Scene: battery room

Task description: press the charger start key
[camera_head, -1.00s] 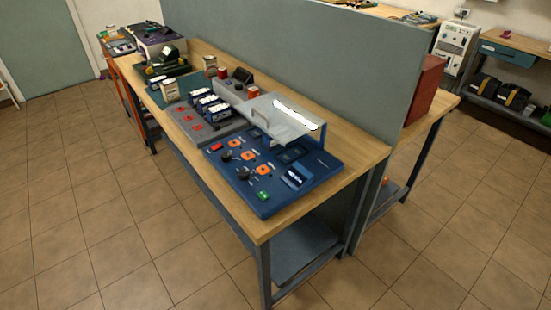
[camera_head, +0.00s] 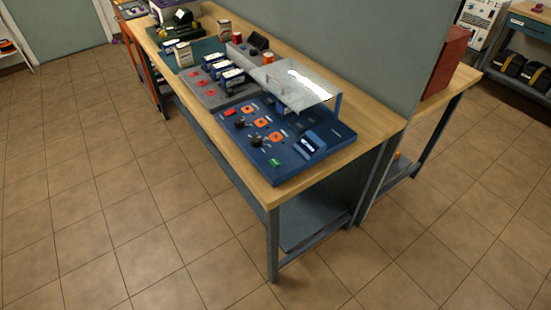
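A blue charger panel (camera_head: 332,134) lies on the near end of the wooden bench. Which key is the start key I cannot read; the labels are too small. A dark raised block with a display (camera_head: 310,144) sits at the panel's right. A clear, glossy cover (camera_head: 292,84) stands raised over the panel's back part. Neither of my grippers shows in the view.
The wooden bench (camera_head: 380,115) has a grey partition (camera_head: 340,45) along its back. A grey tray (camera_head: 205,95) with several blue-and-white blocks stands behind the panel. A red box (camera_head: 447,62) is beyond the partition. The tiled floor in front is clear.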

